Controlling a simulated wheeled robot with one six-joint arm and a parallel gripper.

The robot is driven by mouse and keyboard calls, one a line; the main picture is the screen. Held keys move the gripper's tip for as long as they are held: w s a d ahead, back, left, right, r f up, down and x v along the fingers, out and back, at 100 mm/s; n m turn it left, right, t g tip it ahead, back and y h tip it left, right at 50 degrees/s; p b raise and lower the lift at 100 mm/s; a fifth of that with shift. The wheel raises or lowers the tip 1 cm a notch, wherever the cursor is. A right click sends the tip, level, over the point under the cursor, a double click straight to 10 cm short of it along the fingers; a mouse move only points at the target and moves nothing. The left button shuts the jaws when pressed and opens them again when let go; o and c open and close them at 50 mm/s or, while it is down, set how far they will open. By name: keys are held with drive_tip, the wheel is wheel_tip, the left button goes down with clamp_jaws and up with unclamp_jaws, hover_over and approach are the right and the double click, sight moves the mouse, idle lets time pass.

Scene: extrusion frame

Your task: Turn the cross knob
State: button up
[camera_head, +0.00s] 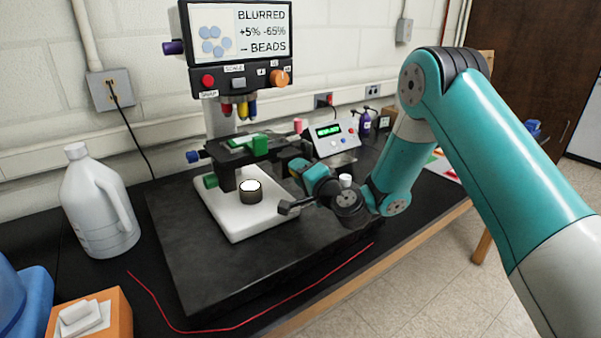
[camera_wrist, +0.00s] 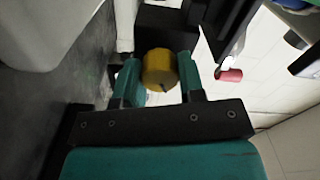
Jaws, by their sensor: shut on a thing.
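A yellow round knob (camera_wrist: 158,69) sits between the two teal fingers of my gripper (camera_wrist: 159,78) in the wrist view, with a finger against each side. In the head view my gripper (camera_head: 300,165) is at the right side of the microscope stage (camera_head: 221,150). The gripper largely hides the knob there. The microscope stands on a white base (camera_head: 253,217). No cross marking can be read on the knob, so its turn angle is not clear.
A screen (camera_head: 240,35) above a button panel reads "BLURRED +5% -65% → BEADS". A blue knob (camera_head: 193,157) and a green knob (camera_head: 211,181) stick out at the left. A small console (camera_head: 333,135) stands behind the gripper. A white jug (camera_head: 98,205) stands left.

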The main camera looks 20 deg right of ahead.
idle(0.4)
drive_tip(key=o, duration=0.9)
drive_tip(key=shift+s+d, duration=0.1)
